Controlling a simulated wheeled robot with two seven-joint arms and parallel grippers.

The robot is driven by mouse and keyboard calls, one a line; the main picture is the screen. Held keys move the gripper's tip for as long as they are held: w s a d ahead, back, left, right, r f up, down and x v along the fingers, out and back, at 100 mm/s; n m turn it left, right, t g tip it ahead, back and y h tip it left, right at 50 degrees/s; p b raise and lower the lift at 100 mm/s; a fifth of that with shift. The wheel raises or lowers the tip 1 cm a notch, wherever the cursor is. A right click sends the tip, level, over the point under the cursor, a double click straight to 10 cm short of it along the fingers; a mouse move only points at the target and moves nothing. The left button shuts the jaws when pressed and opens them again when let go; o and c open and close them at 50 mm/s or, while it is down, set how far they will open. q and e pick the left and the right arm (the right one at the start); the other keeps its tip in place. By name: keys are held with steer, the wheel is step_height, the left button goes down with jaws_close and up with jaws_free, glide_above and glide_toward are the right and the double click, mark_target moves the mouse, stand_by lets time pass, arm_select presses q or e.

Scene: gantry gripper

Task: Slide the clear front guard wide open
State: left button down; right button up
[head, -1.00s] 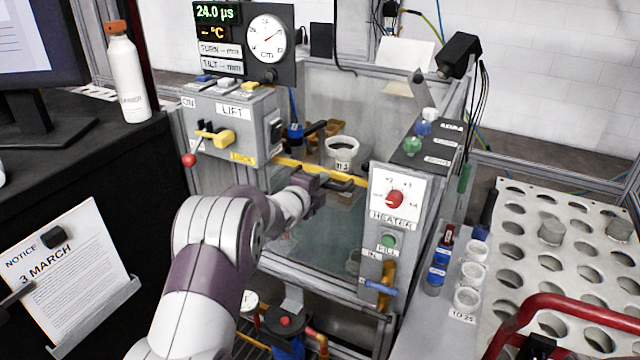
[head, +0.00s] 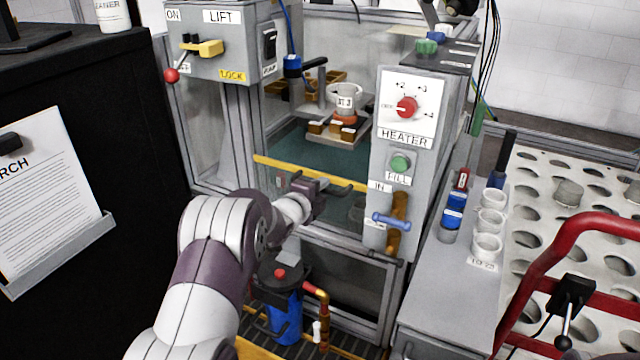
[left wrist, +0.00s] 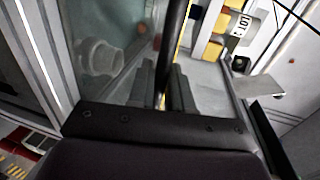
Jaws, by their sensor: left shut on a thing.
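The clear front guard (head: 345,207) spans the front of the machine between the left frame post and the heater panel. A yellow strip (head: 275,164) runs along its top edge, about level with the IN label. My left gripper (head: 322,187) is at this top edge, shut on the guard's dark handle bar. In the left wrist view the dark handle bar (left wrist: 174,45) passes between the fingers (left wrist: 163,90), beside the yellow strip. Above the strip the opening shows a white cup on a stand (head: 345,102) inside. My right gripper is not in view.
The heater panel (head: 405,110), with red knob, green FILL button and blue-handled valve (head: 391,221), stands close right of my gripper. The lift box (head: 222,45) is at upper left. A blue canister (head: 283,312) and pipe sit below. A red rail (head: 560,250) is at right.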

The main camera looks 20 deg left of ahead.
arm_select(q)
steer(key=b, duration=0.6)
glide_toward(328, 214)
steer(key=x, duration=0.5)
steer(key=shift+w+f, duration=0.1)
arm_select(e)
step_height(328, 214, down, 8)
arm_select(q)
steer(key=c, duration=1.2)
jaws_free()
steer(key=shift+s+r+p, duration=0.3)
steer(key=p+v, duration=0.3)
steer(key=v, duration=0.9)
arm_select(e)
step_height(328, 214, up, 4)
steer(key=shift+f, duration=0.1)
